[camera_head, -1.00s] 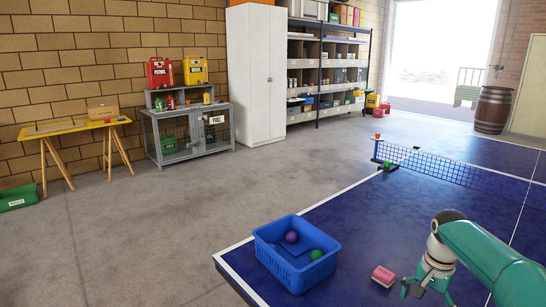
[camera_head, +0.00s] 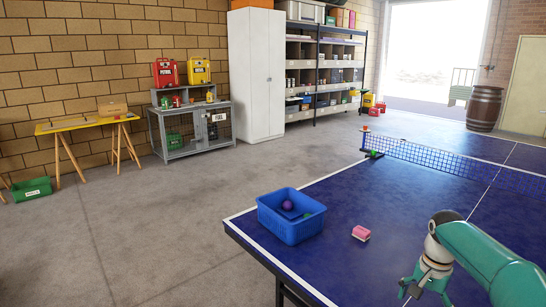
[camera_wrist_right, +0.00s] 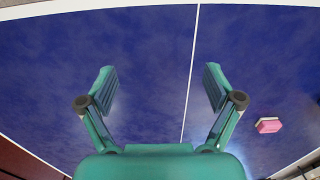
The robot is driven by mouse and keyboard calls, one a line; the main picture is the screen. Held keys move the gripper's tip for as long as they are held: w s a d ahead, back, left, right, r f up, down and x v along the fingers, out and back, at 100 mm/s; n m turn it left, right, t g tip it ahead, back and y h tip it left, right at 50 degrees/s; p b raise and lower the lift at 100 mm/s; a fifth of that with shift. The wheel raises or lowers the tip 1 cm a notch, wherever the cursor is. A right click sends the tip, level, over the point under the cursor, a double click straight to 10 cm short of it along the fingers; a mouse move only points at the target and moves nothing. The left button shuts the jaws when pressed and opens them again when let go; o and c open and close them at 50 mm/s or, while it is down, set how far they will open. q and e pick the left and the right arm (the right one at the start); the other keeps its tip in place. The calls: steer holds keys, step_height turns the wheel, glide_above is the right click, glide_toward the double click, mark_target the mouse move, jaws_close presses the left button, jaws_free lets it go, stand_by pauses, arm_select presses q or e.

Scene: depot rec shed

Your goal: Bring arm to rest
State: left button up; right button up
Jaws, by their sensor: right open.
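My right arm comes in from the lower right of the head view. Its gripper (camera_head: 418,290) is over the near part of the blue table tennis table (camera_head: 345,200), in front of and to the right of the pink block. In the right wrist view the gripper (camera_wrist_right: 160,88) is open, with its two fingers wide apart and nothing between them. Only blue table top with a white line shows beyond the fingers. My left gripper is not in view.
A blue basket (camera_head: 291,226) on the table's near left corner holds a purple ball (camera_head: 287,205) and a green one. A pink block (camera_head: 361,233) lies right of it, also in the wrist view (camera_wrist_right: 269,125). The net (camera_head: 440,164) crosses behind.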

steer(key=shift+n+g, duration=0.3)
steer(key=shift+g, duration=0.6)
steer(key=a+f, duration=0.1)
steer(key=s+f, duration=0.1)
steer(key=f, duration=0.1)
steer(key=s+a+f, duration=0.1)
steer(key=f, duration=0.1)
steer(key=shift+a, duration=0.35)
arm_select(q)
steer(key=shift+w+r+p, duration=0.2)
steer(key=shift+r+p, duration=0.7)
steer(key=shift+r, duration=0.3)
arm_select(e)
steer(key=s+a+f+n+t+y, duration=0.1)
steer(key=s+a+f+n+y, duration=0.1)
steer(key=s+a+f, duration=0.8)
steer(key=s+a+f+n+t+y, duration=0.1)
steer(key=s+a+f+n, duration=0.4)
steer(key=s+a+f, duration=0.5)
steer(key=shift+s+a+f+y, duration=0.45)
steer(key=shift+s+f, duration=0.3)
steer(key=shift+s, duration=2)
steer(key=shift+d, duration=0.1)
